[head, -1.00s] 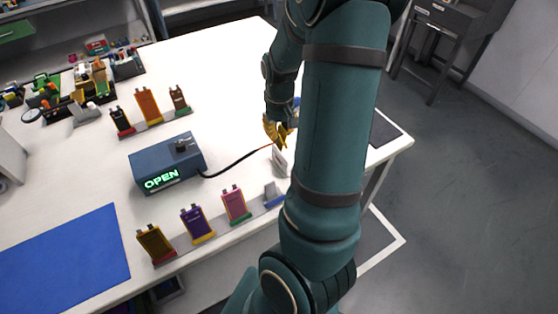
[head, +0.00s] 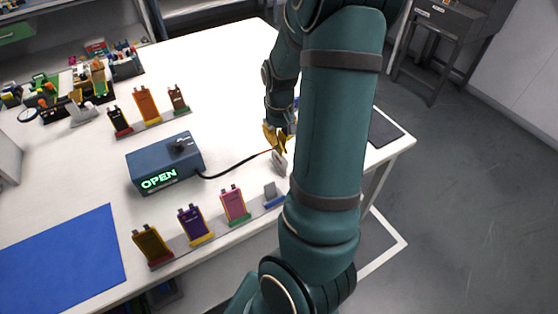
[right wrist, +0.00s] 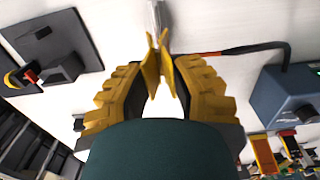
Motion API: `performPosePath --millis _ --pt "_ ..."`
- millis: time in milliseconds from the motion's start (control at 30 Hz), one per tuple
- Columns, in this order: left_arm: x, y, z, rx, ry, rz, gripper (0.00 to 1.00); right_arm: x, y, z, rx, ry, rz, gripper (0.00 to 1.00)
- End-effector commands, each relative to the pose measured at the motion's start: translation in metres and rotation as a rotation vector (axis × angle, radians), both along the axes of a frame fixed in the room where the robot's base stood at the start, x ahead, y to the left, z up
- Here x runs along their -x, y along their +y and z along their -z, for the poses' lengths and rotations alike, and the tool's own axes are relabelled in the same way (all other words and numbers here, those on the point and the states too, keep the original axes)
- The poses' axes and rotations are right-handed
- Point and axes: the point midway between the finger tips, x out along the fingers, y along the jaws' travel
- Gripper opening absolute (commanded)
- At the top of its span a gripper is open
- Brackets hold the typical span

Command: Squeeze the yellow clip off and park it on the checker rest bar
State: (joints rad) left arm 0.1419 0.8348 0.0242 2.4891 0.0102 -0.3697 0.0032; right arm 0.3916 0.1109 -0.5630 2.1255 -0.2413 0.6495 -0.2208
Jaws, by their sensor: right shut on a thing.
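The yellow clip (right wrist: 151,68) is between the fingers of my right gripper (right wrist: 158,85) in the right wrist view, its two legs meeting near a narrow grey upright piece (right wrist: 157,14). In the head view my right gripper (head: 278,136) is near the table's right side, just above a small pale grey stand (head: 279,162), which may be the rest bar. Whether the clip touches it I cannot tell. The checker box (head: 165,163) reads OPEN in green; its lead (head: 232,168) runs to the clip. My left gripper is not in view.
Several coloured pouch cells, such as a purple one (head: 195,223) and an orange one (head: 147,104), stand in two rows of holders. A blue mat (head: 60,262) lies front left. A dark plate (right wrist: 52,45) lies beside the gripper. The table's back middle is clear.

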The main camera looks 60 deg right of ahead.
Motion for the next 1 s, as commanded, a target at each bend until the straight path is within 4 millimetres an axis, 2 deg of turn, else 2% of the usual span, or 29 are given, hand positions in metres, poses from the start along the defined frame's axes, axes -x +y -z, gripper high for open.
performPosePath --millis 600,867,900,967,1000 --pt "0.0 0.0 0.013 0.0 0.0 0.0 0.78 0.0 0.0 0.017 -0.001 0.001 0.0 0.0" --pt "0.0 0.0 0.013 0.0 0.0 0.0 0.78 0.0 0.0 0.017 0.0 0.0 0.0 0.0" --pt "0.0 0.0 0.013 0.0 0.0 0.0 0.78 0.0 0.0 0.017 0.0 0.0 0.0 0.28" --pt "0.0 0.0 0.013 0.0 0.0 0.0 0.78 0.0 0.0 0.017 0.0 0.0 0.0 0.49" --pt "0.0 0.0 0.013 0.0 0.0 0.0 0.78 0.0 0.0 0.017 0.0 0.0 0.0 0.55"
